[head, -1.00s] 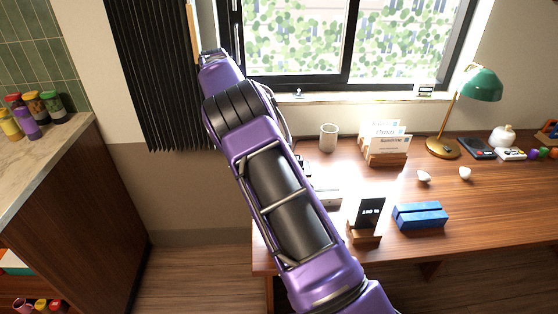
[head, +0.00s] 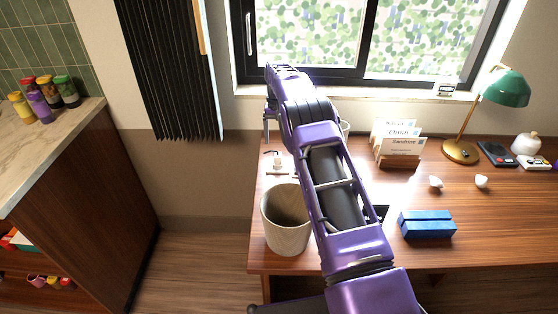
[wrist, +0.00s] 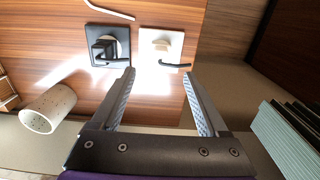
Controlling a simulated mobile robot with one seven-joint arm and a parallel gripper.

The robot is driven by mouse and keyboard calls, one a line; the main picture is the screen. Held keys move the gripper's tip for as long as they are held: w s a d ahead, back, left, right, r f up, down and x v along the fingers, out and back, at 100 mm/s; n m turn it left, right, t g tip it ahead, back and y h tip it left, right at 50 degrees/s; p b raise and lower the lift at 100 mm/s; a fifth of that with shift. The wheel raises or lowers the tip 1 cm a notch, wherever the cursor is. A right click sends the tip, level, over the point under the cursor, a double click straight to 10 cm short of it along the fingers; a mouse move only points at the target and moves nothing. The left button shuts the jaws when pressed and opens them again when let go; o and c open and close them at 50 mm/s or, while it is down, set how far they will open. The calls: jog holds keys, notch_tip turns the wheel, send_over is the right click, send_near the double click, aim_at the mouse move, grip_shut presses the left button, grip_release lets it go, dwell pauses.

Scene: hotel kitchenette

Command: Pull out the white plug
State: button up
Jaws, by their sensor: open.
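The white plug (wrist: 162,46) sits in a white square socket plate (wrist: 174,36) on the wooden desk top, with a dark cord piece at its lower edge. A black plug (wrist: 104,48) sits in a black plate beside it, to the left in the wrist view. My gripper (wrist: 158,78) is open and empty, its two fingers apart and short of the plates, the white plug roughly ahead of the gap. In the head view my gripper (head: 268,122) hangs over the desk's left end, and a small white shape near the plates (head: 278,164) is too small to make out.
A wood-grained container (head: 287,222) is at the desk's front left corner. A speckled cup (wrist: 47,108) stands close by in the wrist view. Card holder (head: 398,160), blue box (head: 427,224) and green lamp (head: 505,88) are farther right. A black curtain (head: 172,70) hangs at left.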

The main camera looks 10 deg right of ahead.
aim_at(278, 154)
jog(key=shift+f, duration=0.1)
jog(key=shift+f+b, duration=2.65)
jog(key=shift+f, duration=1.75)
grip_shut()
jog(key=shift+r, duration=0.15)
jog(key=shift+r+p, duration=1.45)
jog(key=shift+r, duration=1.45)
